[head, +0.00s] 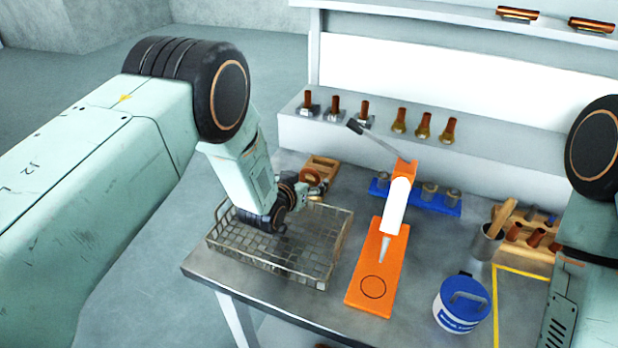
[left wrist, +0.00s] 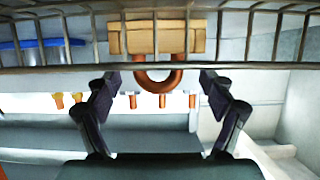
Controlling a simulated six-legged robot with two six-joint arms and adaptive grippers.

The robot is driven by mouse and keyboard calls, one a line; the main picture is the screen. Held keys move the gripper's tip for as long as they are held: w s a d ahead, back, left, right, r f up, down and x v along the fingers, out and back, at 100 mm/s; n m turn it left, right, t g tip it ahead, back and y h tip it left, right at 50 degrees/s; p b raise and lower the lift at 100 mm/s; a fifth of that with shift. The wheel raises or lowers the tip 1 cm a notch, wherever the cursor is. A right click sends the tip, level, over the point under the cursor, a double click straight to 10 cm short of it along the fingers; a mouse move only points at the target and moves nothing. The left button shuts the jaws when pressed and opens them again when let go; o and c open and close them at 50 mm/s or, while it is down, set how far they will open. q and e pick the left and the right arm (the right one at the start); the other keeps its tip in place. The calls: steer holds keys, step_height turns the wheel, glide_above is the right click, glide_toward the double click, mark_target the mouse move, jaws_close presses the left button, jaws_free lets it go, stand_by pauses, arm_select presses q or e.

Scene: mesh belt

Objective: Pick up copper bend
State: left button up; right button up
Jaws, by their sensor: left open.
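The copper bend (head: 309,177) is a curved copper-coloured piece at a tan wooden block (head: 324,163), behind the wire mesh basket (head: 335,252). In the left wrist view, the bend (left wrist: 157,84) shows as a U below the block (left wrist: 125,40), between my fingertips in the picture. My left gripper (head: 313,188) reaches over the basket towards the bend. Its two fingers (left wrist: 160,80) are spread apart with nothing held; I see no contact with the bend. Basket wires cross in front of the block in the wrist view. My right arm shows at the right edge; its gripper is out of view.
An orange press-like tool (head: 375,266) stands right of the basket. Behind it is a blue rack (head: 447,206) with grey fittings. A white-blue tub (head: 462,304), a metal cup (head: 486,246) and a wooden rack stand right. Copper and brass fittings line a shelf (head: 380,130) behind.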

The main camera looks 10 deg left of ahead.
arm_select(q)
steer(key=shift+w+d+f, duration=0.1)
steer(key=shift+w+d, duration=0.1)
steer(key=shift+d, duration=0.05)
steer(key=shift+a, duration=0.2)
steer(key=c, duration=0.4)
steer(key=shift+d, duration=0.2)
steer(key=c, duration=0.6)
steer(key=shift+a, duration=0.15)
steer(key=shift+c, duration=1.4)
